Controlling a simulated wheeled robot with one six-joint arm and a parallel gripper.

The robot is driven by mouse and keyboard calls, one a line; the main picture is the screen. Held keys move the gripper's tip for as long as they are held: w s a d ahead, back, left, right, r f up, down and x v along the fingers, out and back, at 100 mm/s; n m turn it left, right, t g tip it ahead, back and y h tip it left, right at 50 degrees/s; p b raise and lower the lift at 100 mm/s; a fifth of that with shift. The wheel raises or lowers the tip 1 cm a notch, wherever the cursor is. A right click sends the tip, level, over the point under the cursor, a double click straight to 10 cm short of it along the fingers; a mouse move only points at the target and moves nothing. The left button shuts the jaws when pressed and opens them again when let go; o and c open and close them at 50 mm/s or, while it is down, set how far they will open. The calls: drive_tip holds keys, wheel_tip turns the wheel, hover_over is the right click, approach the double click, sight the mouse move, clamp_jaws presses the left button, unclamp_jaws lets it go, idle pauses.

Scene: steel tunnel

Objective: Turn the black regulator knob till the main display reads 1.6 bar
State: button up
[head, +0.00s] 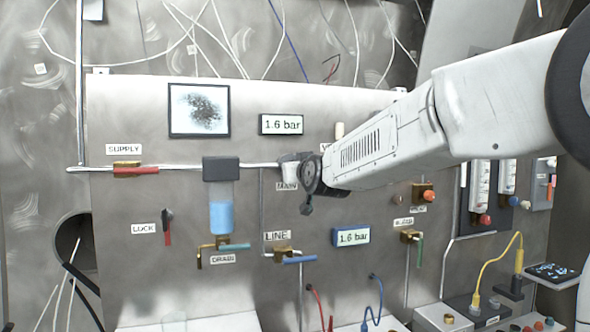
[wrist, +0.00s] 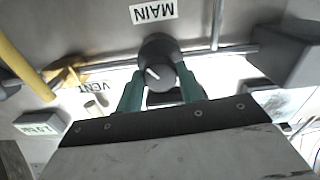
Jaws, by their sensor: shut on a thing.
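The black regulator knob (wrist: 158,62) shows in the wrist view, under the upside-down MAIN label (wrist: 153,12), with a white mark on its face. My gripper (wrist: 160,85) has its green fingers on both sides of the knob and is shut on it. In the head view my gripper (head: 312,180) is at the panel beside the MAIN label, and it and the arm hide most of the knob. The main display (head: 282,124) above reads 1.6 bar. A second display (head: 351,237) near the LINE label also reads 1.6 bar.
A red-handled SUPPLY valve (head: 136,170) and a filter bowl with blue liquid (head: 221,214) are left of my gripper. The LINE valve (head: 290,257) with a blue handle is below. Hoses and a yellow cable (head: 484,262) are at the lower right.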

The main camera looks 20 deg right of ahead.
drive_tip(key=shift+m, duration=0.4)
drive_tip(key=o, duration=1)
drive_tip(key=shift+s, duration=0.1)
drive_tip(key=s, duration=0.7)
drive_tip(key=shift+s, duration=0.3)
